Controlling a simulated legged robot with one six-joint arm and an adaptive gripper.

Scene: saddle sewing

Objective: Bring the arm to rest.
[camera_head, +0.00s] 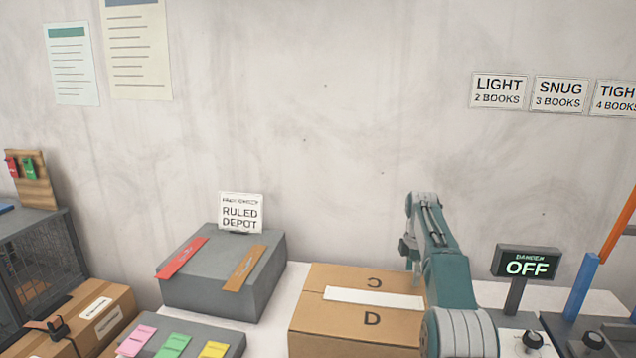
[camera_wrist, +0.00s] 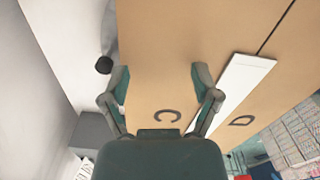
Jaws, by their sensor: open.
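My teal arm rises from the bottom right of the head view and bends over at its top. My gripper (camera_head: 415,268) hangs at the right end of a cardboard box (camera_head: 340,279), partly hidden by the arm. In the wrist view my gripper (camera_wrist: 160,78) has its two fingers spread apart with nothing between them. The box (camera_wrist: 155,50), with a white strip (camera_wrist: 243,88) and the letters C and D, lies beneath the fingers. I cannot tell how far above it they are.
A grey block (camera_head: 225,287) with red and brown strips and a "RULED DEPOT" sign (camera_head: 240,212) stands left of the box. An "OFF" display (camera_head: 526,263) stands right of the arm, near a blue post (camera_head: 581,287). A mesh cage (camera_head: 40,262) is far left.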

